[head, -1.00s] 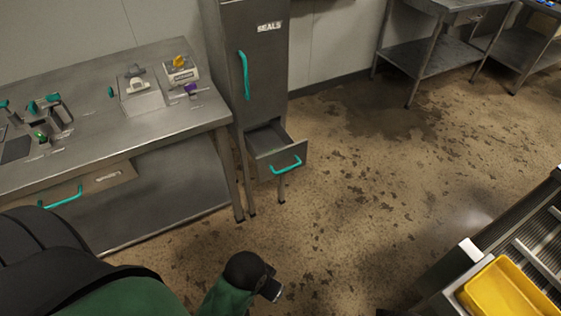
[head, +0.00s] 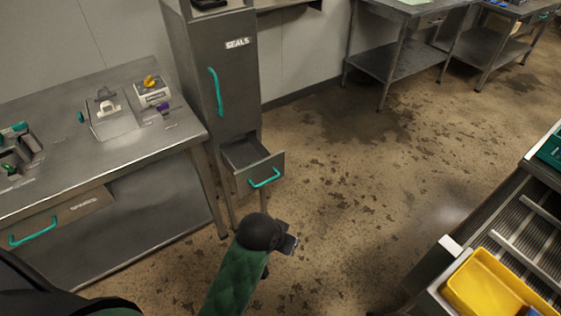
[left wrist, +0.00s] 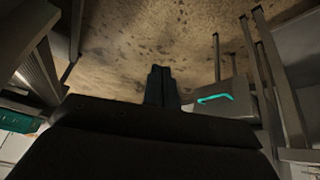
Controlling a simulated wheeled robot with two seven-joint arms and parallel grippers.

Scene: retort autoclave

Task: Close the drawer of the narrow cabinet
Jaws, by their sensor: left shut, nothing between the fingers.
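The narrow grey cabinet (head: 232,80), labelled SEALS, stands beside the left workbench. Its low drawer (head: 260,172) is pulled out, with the inside showing and a teal handle (head: 264,177) on its front. In the left wrist view the drawer front and its teal handle (left wrist: 215,98) are to the right of my fingers. My left gripper (head: 290,244) is below and slightly right of the drawer in the head view, apart from it. The left wrist view shows its fingers (left wrist: 161,82) together and empty. My right gripper is not in view.
The workbench (head: 70,190) with its own teal-handled drawer (head: 85,207) is close on the left. A conveyor-like rack with a yellow tray (head: 492,287) stands at lower right. Steel tables (head: 385,60) are at the back. The stained floor (head: 350,190) between is clear.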

